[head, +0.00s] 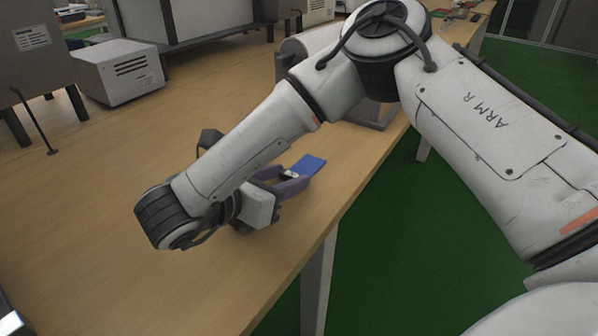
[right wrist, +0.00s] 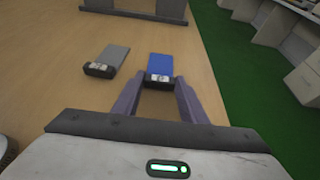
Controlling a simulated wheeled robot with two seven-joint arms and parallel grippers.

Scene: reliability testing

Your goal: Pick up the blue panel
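The blue panel (head: 308,165) lies flat on the wooden table. In the right wrist view the blue panel (right wrist: 161,64) has a dark end with a small pale label facing my gripper. My right gripper (head: 290,183) is low over the table at that end. In the right wrist view my right gripper (right wrist: 159,82) has its purple fingers apart, one on each side of the dark end, with small gaps visible. It holds nothing. My left gripper is not seen.
A grey panel (right wrist: 114,55) with a dark end lies left of the blue one. A dark frame base (right wrist: 135,9) stands beyond them. A white box-like device (head: 118,72) is at the table's left. The table's right edge drops to green floor (head: 440,220).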

